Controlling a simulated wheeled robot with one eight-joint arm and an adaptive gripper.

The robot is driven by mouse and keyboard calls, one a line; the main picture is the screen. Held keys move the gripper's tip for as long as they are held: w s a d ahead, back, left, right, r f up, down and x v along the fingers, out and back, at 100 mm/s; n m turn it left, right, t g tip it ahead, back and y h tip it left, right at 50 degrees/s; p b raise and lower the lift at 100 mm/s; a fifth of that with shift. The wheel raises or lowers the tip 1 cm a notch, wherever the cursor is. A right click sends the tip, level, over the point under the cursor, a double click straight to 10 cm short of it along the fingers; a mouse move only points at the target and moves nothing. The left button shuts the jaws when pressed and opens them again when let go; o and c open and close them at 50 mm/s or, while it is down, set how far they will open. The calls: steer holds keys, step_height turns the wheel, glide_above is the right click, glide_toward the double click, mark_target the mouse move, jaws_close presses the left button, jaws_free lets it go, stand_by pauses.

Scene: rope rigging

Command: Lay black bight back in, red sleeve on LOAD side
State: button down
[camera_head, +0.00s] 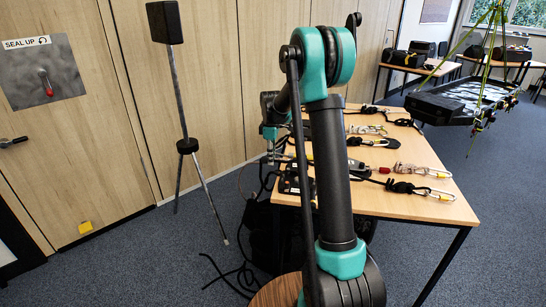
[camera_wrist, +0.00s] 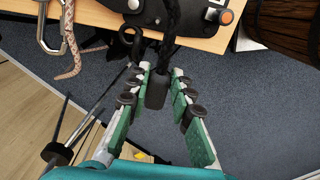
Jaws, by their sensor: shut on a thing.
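My gripper (camera_wrist: 161,76) is shut on a black rope part, the black bight (camera_wrist: 156,92), whose thick dark end sits between the fingers, closer to the left one. The black rope runs from there up to a black rigging device (camera_wrist: 190,14) with an orange button, at the table edge. No LOAD marking is readable.
The wooden table (camera_head: 400,205) holds several rope sets with carabiners (camera_head: 437,194). A black-headed stand (camera_head: 187,145) is left of it. A carabiner (camera_wrist: 42,28) and tan rope (camera_wrist: 70,45) lie left of the device. A black stretcher (camera_head: 460,100) hangs behind, right.

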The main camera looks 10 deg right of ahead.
steer(key=shift+a, duration=0.1)
steer(key=shift+f, duration=4.2)
steer(key=c, duration=1.3)
jaws_free()
steer(key=shift+o, duration=0.2)
step_height(320, 180, up, 12)
steer(key=shift+r, duration=0.1)
